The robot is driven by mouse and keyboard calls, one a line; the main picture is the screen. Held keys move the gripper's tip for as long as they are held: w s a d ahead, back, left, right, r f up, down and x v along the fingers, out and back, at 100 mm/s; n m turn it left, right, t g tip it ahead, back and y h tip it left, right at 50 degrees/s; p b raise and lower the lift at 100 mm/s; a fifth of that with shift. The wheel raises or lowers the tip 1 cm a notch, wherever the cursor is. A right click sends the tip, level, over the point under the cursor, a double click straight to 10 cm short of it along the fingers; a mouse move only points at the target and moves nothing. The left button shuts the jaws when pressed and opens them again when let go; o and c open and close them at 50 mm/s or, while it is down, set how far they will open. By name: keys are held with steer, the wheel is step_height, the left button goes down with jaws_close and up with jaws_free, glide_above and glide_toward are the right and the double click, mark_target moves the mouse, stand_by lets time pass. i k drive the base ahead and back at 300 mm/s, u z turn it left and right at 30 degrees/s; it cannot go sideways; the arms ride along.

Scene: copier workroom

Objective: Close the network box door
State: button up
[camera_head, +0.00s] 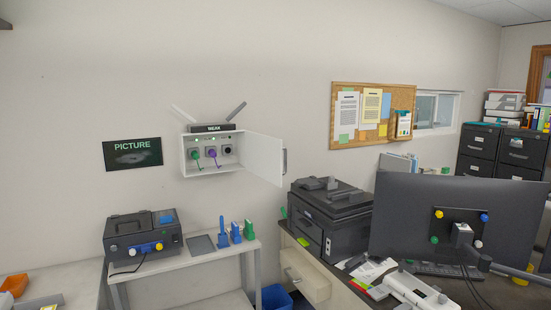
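The white network box (187,158) is mounted on the wall left of centre. Its door (264,158) is hinged on the right side and stands wide open, swung out to the right. A dark handle (285,162) shows near the door's free edge. Inside the box are several round sockets, with a green plug (195,153) and a purple plug (211,153) on short cables. A dark router (211,128) with two grey antennas sits on top of the box. My gripper is not in view.
A white side table (190,258) below the box carries a black machine (143,236) and several blue and green items. A black printer (330,215) stands on the desk below and right of the open door. A large monitor (400,215) fills the right. The wall space left of the box holds a dark picture (132,153).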

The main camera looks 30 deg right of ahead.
mark_target(264, 153)
steer(key=i, duration=0.85)
steer(key=z, duration=0.05)
